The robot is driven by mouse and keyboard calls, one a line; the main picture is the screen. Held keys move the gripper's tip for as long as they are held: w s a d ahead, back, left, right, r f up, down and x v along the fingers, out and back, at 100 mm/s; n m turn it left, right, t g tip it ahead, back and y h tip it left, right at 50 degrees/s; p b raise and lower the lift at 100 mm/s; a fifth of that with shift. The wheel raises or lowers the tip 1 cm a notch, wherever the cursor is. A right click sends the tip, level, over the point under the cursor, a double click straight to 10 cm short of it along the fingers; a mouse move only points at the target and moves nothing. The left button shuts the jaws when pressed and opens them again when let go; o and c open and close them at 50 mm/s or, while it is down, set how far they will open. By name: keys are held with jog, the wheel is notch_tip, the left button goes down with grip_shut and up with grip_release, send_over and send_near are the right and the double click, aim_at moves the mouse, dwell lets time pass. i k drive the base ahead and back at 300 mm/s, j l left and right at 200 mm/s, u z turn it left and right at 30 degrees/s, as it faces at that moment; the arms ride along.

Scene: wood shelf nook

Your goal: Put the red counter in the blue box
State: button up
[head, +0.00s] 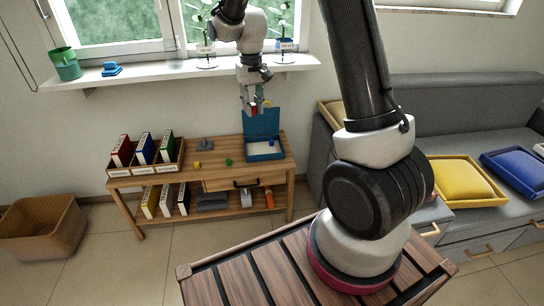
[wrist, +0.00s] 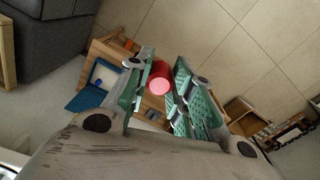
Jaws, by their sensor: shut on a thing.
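The red counter (wrist: 160,77), a short red cylinder, is held between the two green-padded fingers of my gripper (wrist: 159,90) in the wrist view. In the head view my gripper (head: 254,106) hangs above the shelf unit, in front of or over the blue box's raised lid, with the small red counter (head: 253,107) between its fingers. The blue box (head: 263,155) stands open on the right of the unit's top, with a pale inside and a small blue piece in it. In the wrist view the box (wrist: 84,99) is at the left, apart from the counter.
A yellow piece (head: 197,164) and a green piece (head: 229,161) lie left of the box. A grey object (head: 205,144) stands behind them. A wooden rack (head: 172,170) of binders fills the left of the top. The windowsill (head: 180,72) with plants is above.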

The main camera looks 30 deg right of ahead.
aim_at(264, 148)
jog(key=z, duration=0.4)
jog(key=k+z, duration=0.1)
jog(key=z, duration=0.3)
jog(key=l+z, duration=0.1)
jog(key=z, duration=0.35)
jog(key=k+z, duration=0.1)
jog(key=z, duration=0.3)
jog(key=i+j+z, duration=0.2)
jog(key=j, duration=0.45)
jog(key=i+j+z, duration=0.2)
jog(key=j, duration=0.45)
jog(key=j+z, duration=0.15)
jog(key=j, duration=1)
